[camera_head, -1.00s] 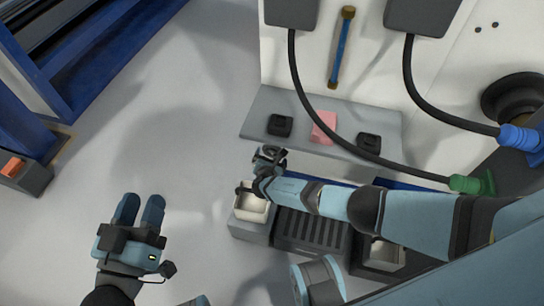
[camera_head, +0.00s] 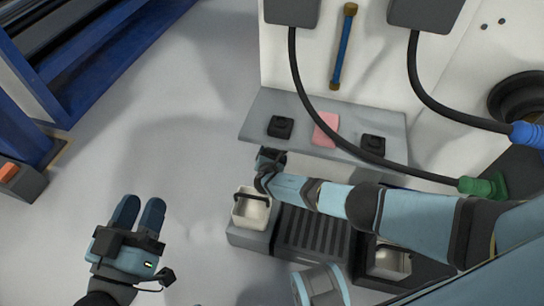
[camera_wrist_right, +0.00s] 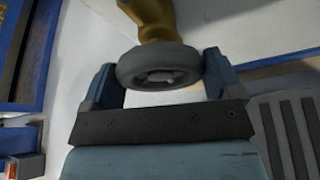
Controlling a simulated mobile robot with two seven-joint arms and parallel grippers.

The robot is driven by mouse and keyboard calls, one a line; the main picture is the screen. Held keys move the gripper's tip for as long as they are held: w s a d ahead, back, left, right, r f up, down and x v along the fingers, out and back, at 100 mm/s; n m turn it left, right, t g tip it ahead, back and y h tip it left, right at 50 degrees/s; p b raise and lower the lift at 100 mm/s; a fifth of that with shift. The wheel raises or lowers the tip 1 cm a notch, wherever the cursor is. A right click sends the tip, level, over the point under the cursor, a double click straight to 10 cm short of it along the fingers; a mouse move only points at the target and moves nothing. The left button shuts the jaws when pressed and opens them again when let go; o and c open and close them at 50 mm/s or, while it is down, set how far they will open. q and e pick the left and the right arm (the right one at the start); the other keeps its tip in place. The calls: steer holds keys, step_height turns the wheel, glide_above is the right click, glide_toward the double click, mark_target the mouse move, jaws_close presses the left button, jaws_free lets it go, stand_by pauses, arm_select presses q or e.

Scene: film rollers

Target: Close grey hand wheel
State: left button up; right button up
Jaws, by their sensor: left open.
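The grey hand wheel (camera_wrist_right: 160,68) is a round, spoked wheel on a brass-coloured fitting (camera_wrist_right: 150,18) in the right wrist view. My right gripper (camera_wrist_right: 162,78) has its two blue fingers on either side of the wheel, close to its rim. I cannot tell whether both fingers press on it. In the head view my right gripper (camera_head: 271,160) is at the front edge of the shelf, partly hidden by it, and the wheel is not visible there. My left gripper (camera_head: 139,212) is open and empty over the floor at the lower left.
The grey shelf (camera_head: 258,116) carries two black blocks and a pink pad (camera_head: 326,130). Below stand a white bucket (camera_head: 251,210) and a dark grating (camera_head: 312,235). Black hoses hang in front, one ending at a green connector (camera_head: 484,186). Open floor lies left.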

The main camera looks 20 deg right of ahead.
arm_select(q)
steer(key=shift+f, duration=0.2)
arm_select(e)
steer(key=shift+f, duration=0.1)
steer(key=shift+s+f+m+t+y+b, duration=0.15)
steer(key=shift+m+t+y+b, duration=0.15)
steer(key=shift+m+b, duration=0.35)
steer(key=m+t+y+b, duration=0.1)
steer(key=m+b, duration=0.1)
steer(key=b, duration=0.2)
steer(key=shift+d+f, duration=0.1)
steer(key=shift+f, duration=0.05)
arm_select(q)
step_height(320, 180, down, 6)
steer(key=w+m+g+b, duration=0.1)
steer(key=m+b, duration=0.1)
steer(key=shift+w+a+m+g, duration=0.25)
steer(key=shift+w+m+g, duration=0.05)
steer(key=shift+g, duration=0.1)
arm_select(e)
steer(key=shift+r+m+t, duration=0.2)
steer(key=shift+m+t, duration=0.3)
steer(key=shift+m, duration=0.35)
steer(key=shift+y, duration=0.3)
steer(key=o, duration=0.7)
steer(key=shift+o, duration=0.2)
